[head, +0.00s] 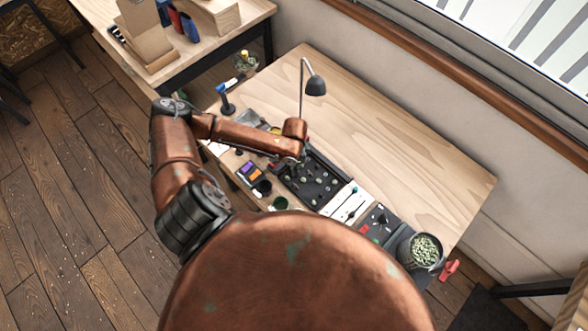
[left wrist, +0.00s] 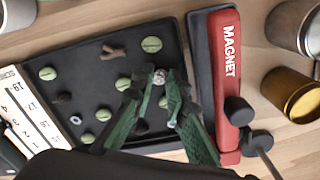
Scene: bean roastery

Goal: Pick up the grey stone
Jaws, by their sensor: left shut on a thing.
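The small grey stone (left wrist: 159,75) shows between the fingertips of my left gripper (left wrist: 159,83), over the black tray (left wrist: 75,55). The gripper's green fingers are closed on the stone. Whether the stone still touches the tray floor I cannot tell. In the head view my left gripper (head: 300,160) is small and partly hidden by my arm, above the tray (head: 318,196). My right gripper is not in view.
Several green beans (left wrist: 152,44), a brown twig (left wrist: 114,52) and a small ring (left wrist: 75,120) lie in the tray. A red magnet bar (left wrist: 229,80) is beside it. A desk lamp (head: 315,85) stands behind; a bean-filled pot (head: 426,248) stands right. The table's far right (head: 430,175) is clear.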

